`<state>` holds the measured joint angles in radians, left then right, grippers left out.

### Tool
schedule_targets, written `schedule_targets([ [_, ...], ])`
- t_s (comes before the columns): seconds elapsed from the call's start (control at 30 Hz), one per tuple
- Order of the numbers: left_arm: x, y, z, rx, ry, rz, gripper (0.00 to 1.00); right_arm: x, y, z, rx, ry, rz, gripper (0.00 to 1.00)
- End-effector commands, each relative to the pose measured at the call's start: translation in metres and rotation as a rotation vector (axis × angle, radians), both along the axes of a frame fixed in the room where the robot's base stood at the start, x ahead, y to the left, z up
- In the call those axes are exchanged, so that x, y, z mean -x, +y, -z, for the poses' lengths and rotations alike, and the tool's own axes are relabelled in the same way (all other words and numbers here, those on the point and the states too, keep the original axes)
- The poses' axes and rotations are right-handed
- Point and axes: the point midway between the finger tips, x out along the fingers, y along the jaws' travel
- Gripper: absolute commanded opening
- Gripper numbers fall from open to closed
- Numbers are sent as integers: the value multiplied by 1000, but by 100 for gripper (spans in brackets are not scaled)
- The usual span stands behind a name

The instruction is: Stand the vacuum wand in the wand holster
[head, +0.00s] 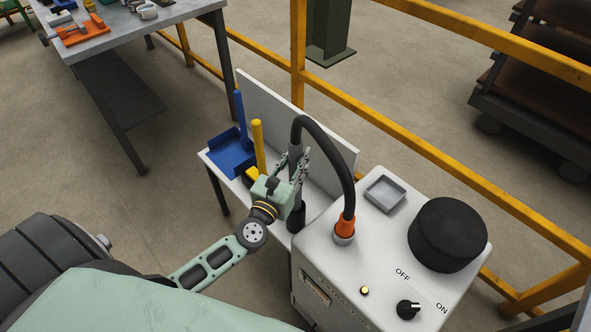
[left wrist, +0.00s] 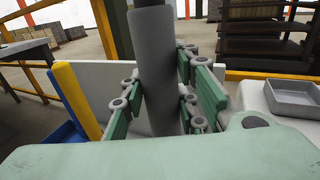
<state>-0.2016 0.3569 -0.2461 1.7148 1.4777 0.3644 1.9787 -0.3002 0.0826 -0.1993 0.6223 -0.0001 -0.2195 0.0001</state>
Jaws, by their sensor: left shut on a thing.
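The vacuum wand (head: 295,154) is a grey upright tube with a black hose (head: 338,152) arching from its top to the vacuum unit. My left gripper (head: 299,166) is shut on the wand. In the left wrist view the fingers (left wrist: 165,95) close on both sides of the grey tube (left wrist: 158,60). A dark cylinder, which looks like the wand holster (head: 296,218), stands directly below the gripper at the shelf's right end. The gripper partly hides the wand's lower part, so I cannot tell whether its tip is inside the holster. My right gripper is not in view.
The white vacuum unit (head: 330,262) stands right of the shelf, with an orange hose fitting (head: 346,226), grey tray (head: 385,194) and black lid (head: 447,234). A blue dustpan (head: 231,155) and yellow-handled brush (head: 258,147) stand left. A white backboard (head: 270,108) and yellow railing (head: 375,113) lie behind.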

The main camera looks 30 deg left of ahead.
Motion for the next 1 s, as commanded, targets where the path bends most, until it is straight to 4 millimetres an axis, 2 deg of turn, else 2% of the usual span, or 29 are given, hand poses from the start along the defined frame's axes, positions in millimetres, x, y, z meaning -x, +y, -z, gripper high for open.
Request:
schedule_targets([
  [0.03,-1,0,11,-2,0,1,2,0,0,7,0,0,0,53],
  [0.1,-1,0,16,-2,-2,0,2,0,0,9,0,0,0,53],
  [0.53,0,0,21,1,-2,0,2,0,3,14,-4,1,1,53],
  [0.57,0,0,21,1,-1,0,30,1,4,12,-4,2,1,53],
  [0.6,0,0,20,1,-1,0,33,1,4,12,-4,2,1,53],
  [0.77,0,0,20,0,0,0,47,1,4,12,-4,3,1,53],
  [1.0,0,0,20,0,0,0,47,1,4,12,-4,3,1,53],
])
